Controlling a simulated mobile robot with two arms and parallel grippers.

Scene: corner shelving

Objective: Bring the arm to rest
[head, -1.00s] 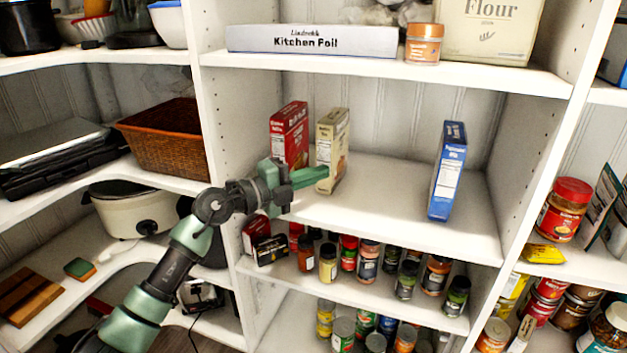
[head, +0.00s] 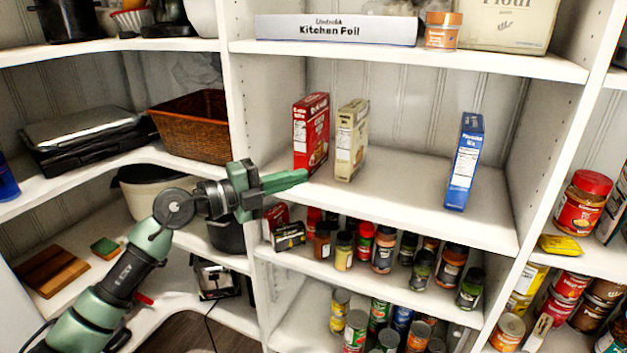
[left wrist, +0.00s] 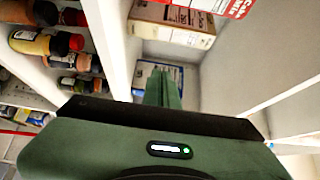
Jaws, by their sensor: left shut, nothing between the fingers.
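My left gripper (head: 285,182) is shut and empty at the front left edge of the middle shelf (head: 410,202). Its green fingers point right, just in front of the red box (head: 312,135). The cream box (head: 351,140) stands upright beside the red one, and the blue box (head: 464,162) stands apart to the right. In the left wrist view the shut fingers (left wrist: 163,88) show against the shelf, with the cream box (left wrist: 172,27) beyond them. My right gripper is not in view.
Several spice jars (head: 383,250) stand on the shelf below. The kitchen foil box (head: 336,30) lies on the shelf above. A wicker basket (head: 192,125) is on the left shelving. A white upright divides the left shelving from the middle. The shelf between the cream and blue boxes is clear.

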